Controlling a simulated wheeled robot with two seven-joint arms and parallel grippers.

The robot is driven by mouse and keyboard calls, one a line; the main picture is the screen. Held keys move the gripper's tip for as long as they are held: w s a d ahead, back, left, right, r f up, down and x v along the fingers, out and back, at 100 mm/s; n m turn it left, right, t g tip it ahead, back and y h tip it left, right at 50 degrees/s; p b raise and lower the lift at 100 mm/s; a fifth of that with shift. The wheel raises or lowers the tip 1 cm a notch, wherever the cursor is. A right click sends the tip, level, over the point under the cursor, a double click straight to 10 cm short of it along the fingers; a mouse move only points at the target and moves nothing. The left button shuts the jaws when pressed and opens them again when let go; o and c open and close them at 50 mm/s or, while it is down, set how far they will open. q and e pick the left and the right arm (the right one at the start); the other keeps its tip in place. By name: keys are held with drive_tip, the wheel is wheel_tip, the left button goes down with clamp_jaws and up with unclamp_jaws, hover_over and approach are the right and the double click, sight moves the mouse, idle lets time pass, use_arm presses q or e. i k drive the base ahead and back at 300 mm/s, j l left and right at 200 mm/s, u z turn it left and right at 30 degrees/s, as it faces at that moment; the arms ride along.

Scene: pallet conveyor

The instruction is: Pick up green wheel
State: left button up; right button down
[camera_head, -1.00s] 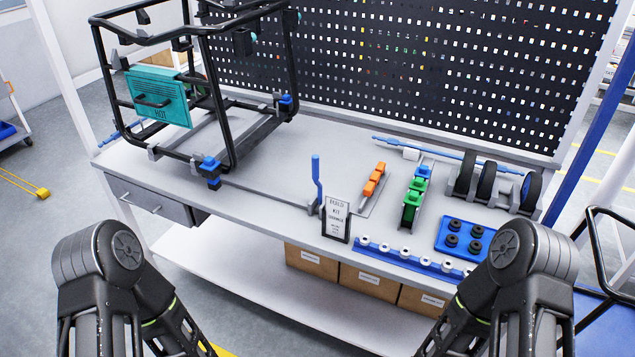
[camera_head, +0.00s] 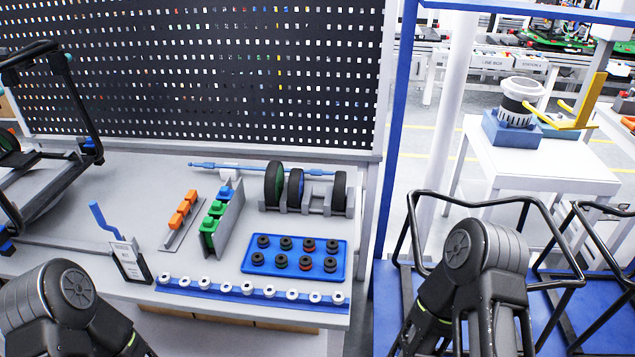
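Three black-tyred wheels stand upright in a grey rack (camera_head: 312,209) on the right part of the workbench. The leftmost wheel (camera_head: 273,185) shows a hint of green at its hub. The middle wheel (camera_head: 296,187) shows a hint of blue. The hub colour of the right wheel (camera_head: 340,190) cannot be made out. Only my arm links show at the lower left and lower right. Both grippers are out of view, and nothing touches the wheels.
In front of the rack lies a blue tray (camera_head: 248,267) of dark round parts. A blue strip (camera_head: 205,293) of white rings runs along the bench's front edge. Green and blue blocks (camera_head: 212,220) stand left of the rack. A perforated black board (camera_head: 200,75) rises behind.

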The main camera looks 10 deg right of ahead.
sight(273, 185)
drive_tip(key=i+j+u, duration=0.2)
drive_tip(key=j, duration=0.45)
drive_tip(key=i+j+u, duration=0.2)
drive_tip(key=j, duration=0.45)
drive_tip(key=i+j+u, duration=0.2)
drive_tip(key=i+j, duration=0.15)
drive_tip(key=j, duration=0.25)
drive_tip(key=i+j+u, duration=0.2)
drive_tip(key=i+j, duration=0.15)
drive_tip(key=j, duration=0.15)
drive_tip(key=i+j+u, duration=0.2)
drive_tip(key=i+j, duration=0.2)
drive_tip(key=j, duration=0.1)
